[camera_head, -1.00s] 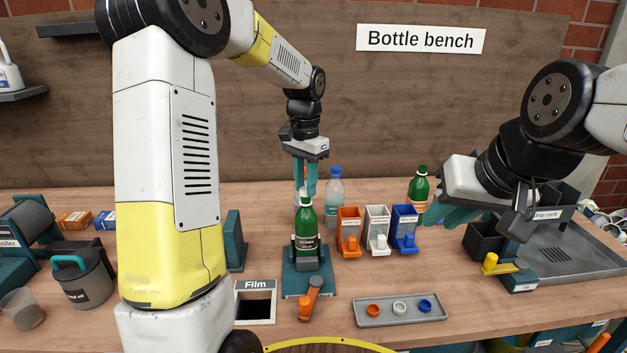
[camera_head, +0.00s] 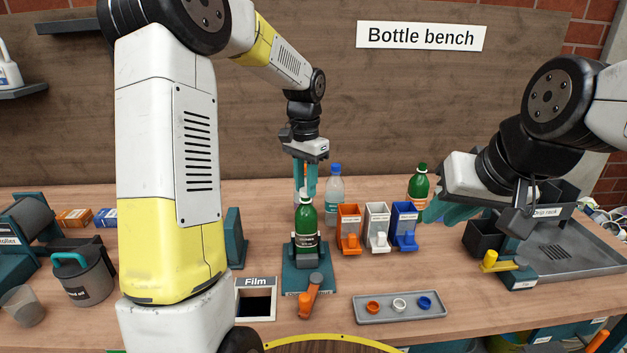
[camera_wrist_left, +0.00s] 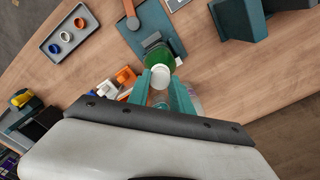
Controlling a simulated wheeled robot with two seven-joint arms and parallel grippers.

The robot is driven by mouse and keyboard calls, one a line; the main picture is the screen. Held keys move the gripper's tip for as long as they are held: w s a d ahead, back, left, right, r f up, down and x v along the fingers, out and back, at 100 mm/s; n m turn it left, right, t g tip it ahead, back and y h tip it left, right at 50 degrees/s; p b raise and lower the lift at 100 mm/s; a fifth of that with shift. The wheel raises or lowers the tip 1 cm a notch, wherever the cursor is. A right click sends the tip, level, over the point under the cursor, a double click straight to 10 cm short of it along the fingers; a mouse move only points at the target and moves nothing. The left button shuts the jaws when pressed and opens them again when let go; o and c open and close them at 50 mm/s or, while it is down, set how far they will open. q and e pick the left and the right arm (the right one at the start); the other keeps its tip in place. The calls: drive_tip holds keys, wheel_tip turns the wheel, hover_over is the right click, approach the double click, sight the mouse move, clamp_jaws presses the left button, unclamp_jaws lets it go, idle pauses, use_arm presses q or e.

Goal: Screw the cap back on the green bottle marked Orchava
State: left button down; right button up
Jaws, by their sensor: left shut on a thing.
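A green bottle (camera_head: 306,225) with a label too small to read stands upright in a teal clamp stand (camera_head: 291,281) at the middle of the bench. My left gripper (camera_head: 306,192) points down right at the bottle's top, its teal fingers close together. In the left wrist view, a white cap (camera_wrist_left: 160,71) sits at the tips of my left gripper (camera_wrist_left: 161,84), over the green bottle (camera_wrist_left: 158,57). I cannot tell whether the cap is seated on the neck. My right gripper (camera_head: 446,212) hangs at the right, away from the bottle; its finger gap is unclear.
An orange handle (camera_head: 313,286) sticks out at the clamp's front. A grey tray (camera_head: 392,314) holds orange, white and blue caps. Orange, white and blue dispensers (camera_head: 377,222) stand to the right, with another green bottle (camera_head: 418,184) behind. A clear bottle (camera_head: 335,193) stands behind the clamp.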

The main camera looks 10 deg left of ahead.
use_arm(q)
drive_tip(key=shift+f, duration=0.15)
drive_tip(key=c, duration=1.1)
unclamp_jaws()
